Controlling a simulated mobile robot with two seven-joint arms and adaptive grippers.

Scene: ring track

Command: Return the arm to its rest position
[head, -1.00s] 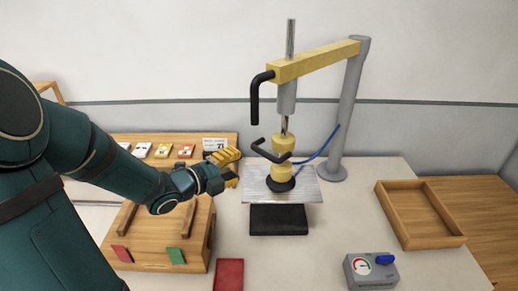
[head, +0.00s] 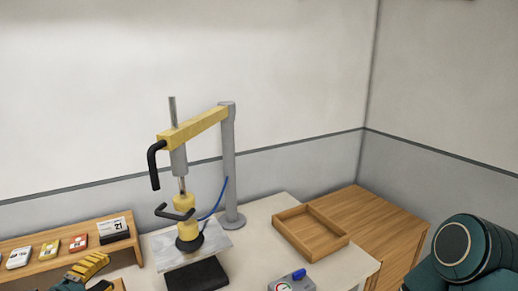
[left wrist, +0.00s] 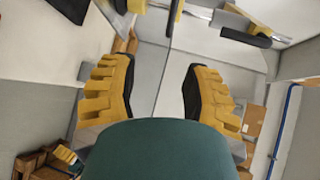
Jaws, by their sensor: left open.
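My left gripper (head: 88,270) shows at the lower left edge of the head view, its yellow fingers in front of the shelf with cards and a calendar. The rest of that arm is mostly cut off by the frame. In the left wrist view the two ribbed yellow fingers (left wrist: 157,88) stand wide apart with nothing between them, so it is open and empty. Part of my right arm (head: 465,250) shows at the lower right of the head view; its gripper is out of frame.
A yellow-armed press stand (head: 228,165) rises from the table behind a metal plate (head: 215,243) and black block (head: 197,276). A wooden tray (head: 335,243), a gauge box (head: 292,283) and a card shelf (head: 18,240) stand around it. Air above the table's right side is clear.

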